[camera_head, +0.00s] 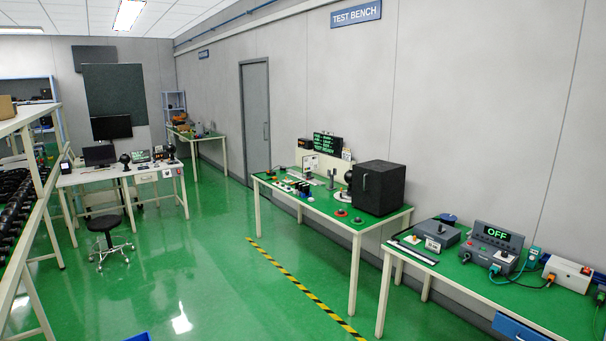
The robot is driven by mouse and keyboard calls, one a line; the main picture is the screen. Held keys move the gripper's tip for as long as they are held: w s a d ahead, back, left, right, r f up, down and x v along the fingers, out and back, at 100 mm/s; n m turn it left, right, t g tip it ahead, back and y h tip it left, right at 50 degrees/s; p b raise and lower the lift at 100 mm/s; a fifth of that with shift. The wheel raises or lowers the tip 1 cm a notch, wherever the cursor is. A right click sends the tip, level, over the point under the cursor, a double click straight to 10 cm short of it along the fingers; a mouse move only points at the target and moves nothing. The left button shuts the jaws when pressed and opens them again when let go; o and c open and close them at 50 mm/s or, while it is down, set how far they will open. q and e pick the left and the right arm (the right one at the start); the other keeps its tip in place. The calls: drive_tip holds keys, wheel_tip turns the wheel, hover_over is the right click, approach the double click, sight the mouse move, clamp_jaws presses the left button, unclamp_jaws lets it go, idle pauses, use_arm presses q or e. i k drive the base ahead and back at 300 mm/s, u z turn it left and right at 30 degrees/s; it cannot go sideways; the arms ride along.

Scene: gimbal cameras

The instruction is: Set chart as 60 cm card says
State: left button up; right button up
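Neither of my grippers is in view. I cannot pick out the chart or the 60 cm card for certain. A small white upright panel (310,163) stands at the back of the middle green-topped table (390,220), but its print is too small to read. Another small white card (433,244) stands by a grey box on the nearest table at the right; its print is also unreadable. A long pale strip (413,250) lies along that table's left end.
A black box (377,188) stands on the middle table. A device reading OFF (493,243) sits on the nearest table (470,287). A stool (107,240) stands before the far-left desk (120,173). A shelf (22,120) lines the left edge. The green floor (200,270) between is clear.

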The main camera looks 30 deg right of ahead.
sight(309, 163)
drive_tip(key=z, duration=0.25)
drive_tip(key=i, duration=0.9)
drive_tip(key=z, duration=1)
drive_tip(key=i, duration=2.4)
drive_tip(key=z, duration=0.2)
drive_tip(key=i, duration=2)
drive_tip(key=u, duration=0.25)
